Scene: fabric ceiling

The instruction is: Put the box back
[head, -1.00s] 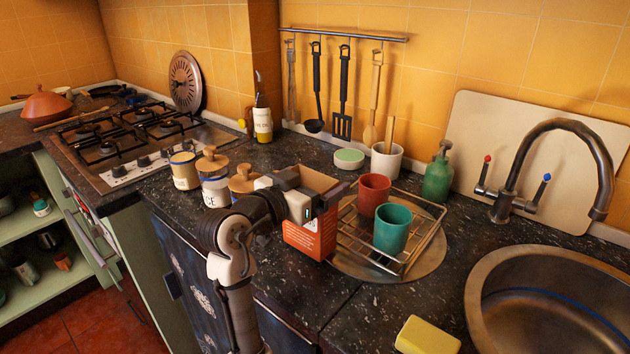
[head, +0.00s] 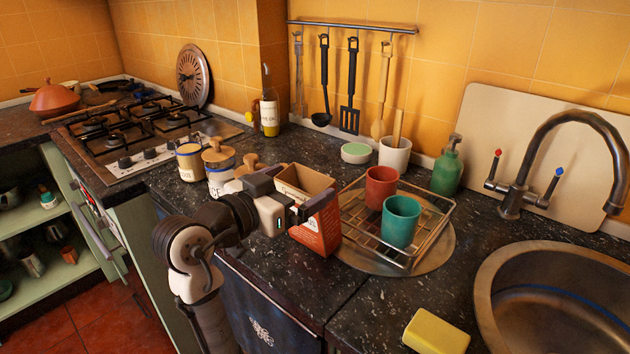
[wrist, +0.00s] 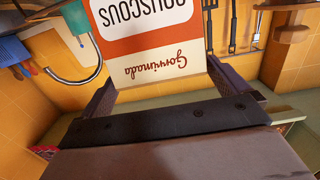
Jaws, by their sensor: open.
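The box (head: 323,232) is an orange-red and white carton with an open brown top. It stands upright on the dark counter, just left of the wire rack. In the wrist view its printed face (wrist: 150,45) reads "COUSCOUS" and appears upside down. My gripper (head: 288,196) is at the box's near left side with its fingers apart. One dark finger shows in front of the box's orange face, the other near its back left edge. In the wrist view the box face lies between the two fingers (wrist: 172,98). Whether they touch it, I cannot tell.
The wire rack (head: 432,232) holds a red cup (head: 381,188) and a teal cup (head: 401,222). Lidded jars (head: 220,178) stand behind my gripper at left. A sink (head: 555,270) and yellow sponge (head: 436,332) are at right. Counter in front of the box is clear.

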